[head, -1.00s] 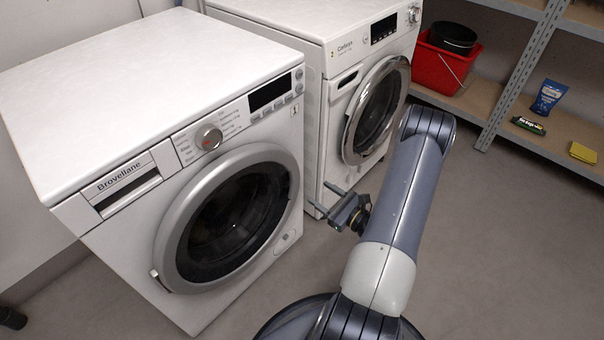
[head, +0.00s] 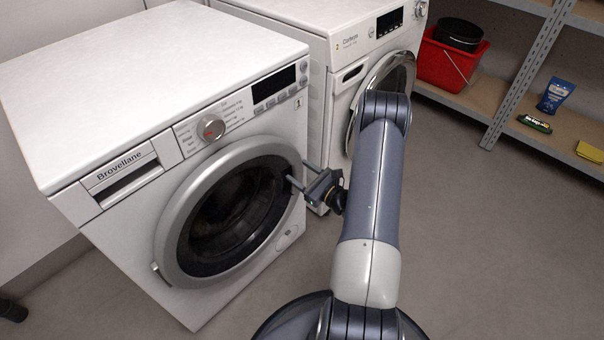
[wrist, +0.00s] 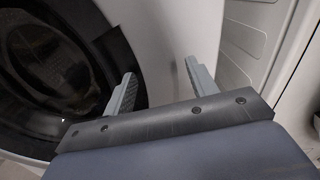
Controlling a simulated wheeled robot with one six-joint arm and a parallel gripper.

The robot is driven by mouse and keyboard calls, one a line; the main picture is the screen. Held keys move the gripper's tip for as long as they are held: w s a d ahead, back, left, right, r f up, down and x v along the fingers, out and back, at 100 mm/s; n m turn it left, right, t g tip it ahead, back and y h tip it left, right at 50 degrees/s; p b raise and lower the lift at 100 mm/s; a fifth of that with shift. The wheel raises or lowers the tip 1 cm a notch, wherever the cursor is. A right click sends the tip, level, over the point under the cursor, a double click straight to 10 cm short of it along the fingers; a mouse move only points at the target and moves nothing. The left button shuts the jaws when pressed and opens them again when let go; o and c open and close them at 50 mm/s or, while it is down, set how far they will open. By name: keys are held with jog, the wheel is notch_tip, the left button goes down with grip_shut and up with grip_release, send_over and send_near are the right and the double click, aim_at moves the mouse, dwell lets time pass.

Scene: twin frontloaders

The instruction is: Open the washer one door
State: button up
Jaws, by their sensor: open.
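Two white front-loading machines stand side by side, and no marking shows which is washer one. The near left machine, marked Brovellane (head: 284,68), has a round door (head: 172,225) with a grey ring and dark glass, seemingly shut. The far right machine (head: 335,95) has a chrome-ringed door (head: 357,112), partly hidden by my arm. My gripper (head: 297,174) is open and empty by the right side of the left door. In the wrist view its fingers (wrist: 160,72) point toward the dark door rim (wrist: 105,45) and white front; contact cannot be told.
A metal shelf (head: 520,85) at the right holds a red bucket (head: 447,68), a blue pouch (head: 556,94), a dark green box (head: 534,124) and a yellow item (head: 590,151). The grey floor (head: 480,240) is clear at right and in front.

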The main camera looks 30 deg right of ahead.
grip_shut()
dwell(0.4)
jog(key=shift+s, duration=0.15)
